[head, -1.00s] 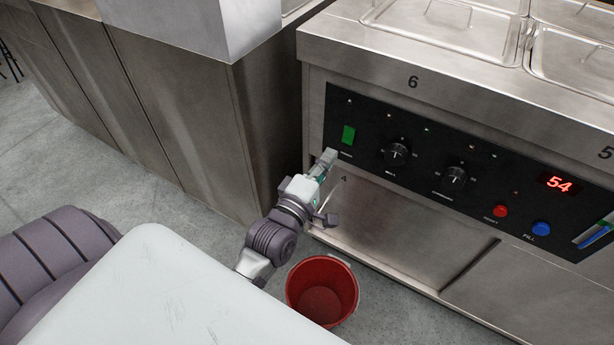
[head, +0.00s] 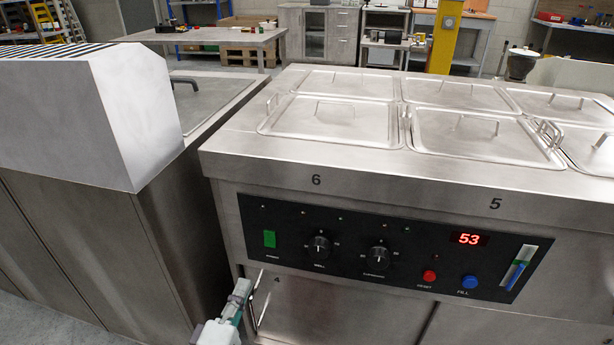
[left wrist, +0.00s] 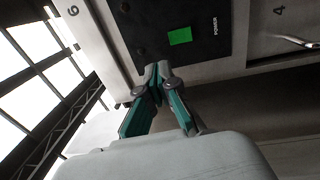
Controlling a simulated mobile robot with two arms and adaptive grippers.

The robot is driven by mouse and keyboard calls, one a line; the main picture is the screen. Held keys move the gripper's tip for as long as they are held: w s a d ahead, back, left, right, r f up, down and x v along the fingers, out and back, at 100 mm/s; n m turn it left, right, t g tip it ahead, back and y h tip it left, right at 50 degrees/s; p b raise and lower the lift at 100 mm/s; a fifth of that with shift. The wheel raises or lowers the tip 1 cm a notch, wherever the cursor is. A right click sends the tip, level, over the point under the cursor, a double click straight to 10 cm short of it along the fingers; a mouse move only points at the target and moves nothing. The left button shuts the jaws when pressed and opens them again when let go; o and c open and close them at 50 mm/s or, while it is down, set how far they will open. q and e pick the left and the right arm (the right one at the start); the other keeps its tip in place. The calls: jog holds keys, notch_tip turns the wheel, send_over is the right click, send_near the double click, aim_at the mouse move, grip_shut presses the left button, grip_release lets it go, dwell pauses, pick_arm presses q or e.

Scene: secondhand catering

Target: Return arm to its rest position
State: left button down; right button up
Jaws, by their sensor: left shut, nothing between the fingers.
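My left gripper (head: 240,290) is at the bottom of the head view, shut and empty, just below the left end of the black control panel (head: 345,248). In the left wrist view, the closed fingers (left wrist: 157,75) point toward the panel edge near the green power switch (left wrist: 180,36). The same green switch (head: 269,239) is above and right of the gripper in the head view. I cannot tell whether the fingertips touch the unit. My right gripper is not in view.
The steel counter unit (head: 260,180) holds several lidded pans (head: 330,118). A door handle (head: 257,300) is close to the right of the gripper. A steel cabinet (head: 90,230) stands to the left. A worktable (head: 210,36) and shelving are in the background.

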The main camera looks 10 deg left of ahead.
pick_arm(q)
jog(key=s+d+f+m+g, duration=0.15)
jog(key=f+m+g, duration=0.25)
jog(key=f, duration=0.7)
jog(key=s+d+f+m+g+h, duration=0.1)
jog(key=s+f+m+g, duration=0.3)
jog(key=f, duration=0.6)
jog(key=s+d+f+m+g, duration=0.1)
jog(key=s+f+m+g, duration=0.3)
jog(key=f, duration=0.7)
jog(key=s+a+f+m+g+y+p, duration=0.1)
jog(key=s+a+f+m+g, duration=0.3)
jog(key=s+f+m, duration=0.55)
jog(key=s+a+n+g+p, duration=0.1)
jog(key=s+g+p, duration=0.1)
jog(key=s+p, duration=1.2)
jog(key=shift+s+a+r, duration=0.2)
jog(key=shift+s+r, duration=0.25)
jog(key=shift+s, duration=0.3)
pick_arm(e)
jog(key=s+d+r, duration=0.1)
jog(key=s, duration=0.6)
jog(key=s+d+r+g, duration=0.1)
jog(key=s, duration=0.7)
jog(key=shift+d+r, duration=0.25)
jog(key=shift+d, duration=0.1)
